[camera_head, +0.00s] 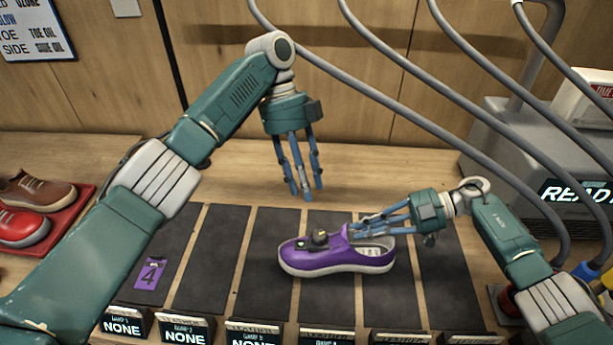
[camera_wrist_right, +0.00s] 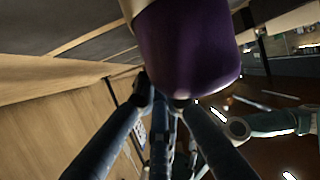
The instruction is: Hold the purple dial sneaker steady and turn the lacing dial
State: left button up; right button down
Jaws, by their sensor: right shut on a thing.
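The purple sneaker (camera_head: 325,258) stands upright on the dark mats in the head view, toe to the left, with a white sole. A black lacing dial (camera_head: 320,238) sits on top of it. My right gripper (camera_head: 360,232) comes in from the right and is shut on the sneaker at its collar. In the right wrist view the purple upper (camera_wrist_right: 190,45) fills the top, with the blue fingers (camera_wrist_right: 165,110) below it. My left gripper (camera_head: 305,195) points down above and behind the sneaker, apart from it. Its blue fingers are slightly spread and hold nothing.
Dark mats lie in a row with label stands (camera_head: 185,332) along the front. A purple tag (camera_head: 150,274) marked 4 lies on the left mat. A red tray (camera_head: 62,226) with brown and red shoes is at far left. A grey machine (camera_head: 520,150) stands at right, with hanging cables.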

jog(key=c, duration=1.7)
grip_release()
jog(key=shift+c, duration=0.2)
jog(key=v, duration=0.7)
jog(key=shift+d, duration=0.25)
jog(key=shift+r, duration=0.1)
